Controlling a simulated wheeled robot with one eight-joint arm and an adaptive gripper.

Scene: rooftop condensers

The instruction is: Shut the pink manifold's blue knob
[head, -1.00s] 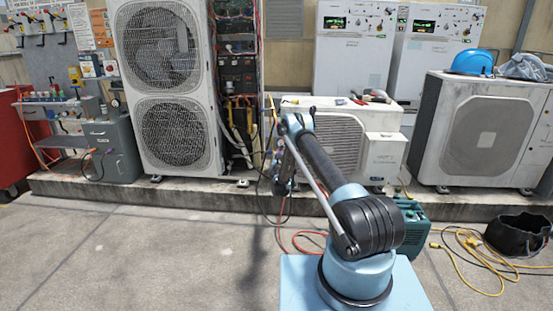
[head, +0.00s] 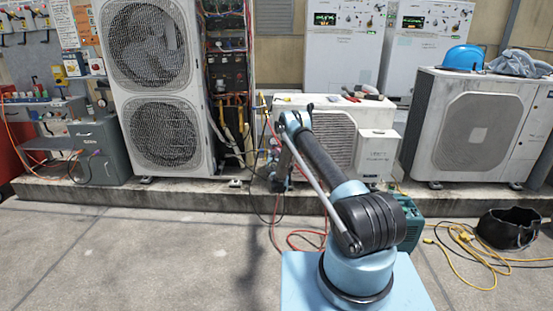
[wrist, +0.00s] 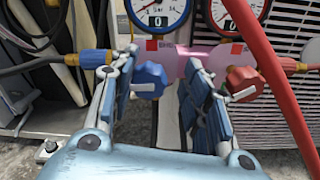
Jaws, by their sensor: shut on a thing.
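The pink manifold (wrist: 182,66) is in the middle of the wrist view, below two gauges. Its blue knob (wrist: 150,80) is left of centre, and a red knob (wrist: 245,84) is to the right. My gripper (wrist: 165,72) has one finger on either side of the blue knob and is shut on it. The left finger is right beside the knob; the contact on the right is not clear.
A blue-rimmed gauge (wrist: 160,12) and a red-rimmed gauge (wrist: 238,12) sit above. A red hose (wrist: 283,90) passes close on the right; a blue fitting (wrist: 95,58) is at left. The small condenser (head: 335,134) stands behind my arm. Grey floor (head: 130,250) is clear at front left.

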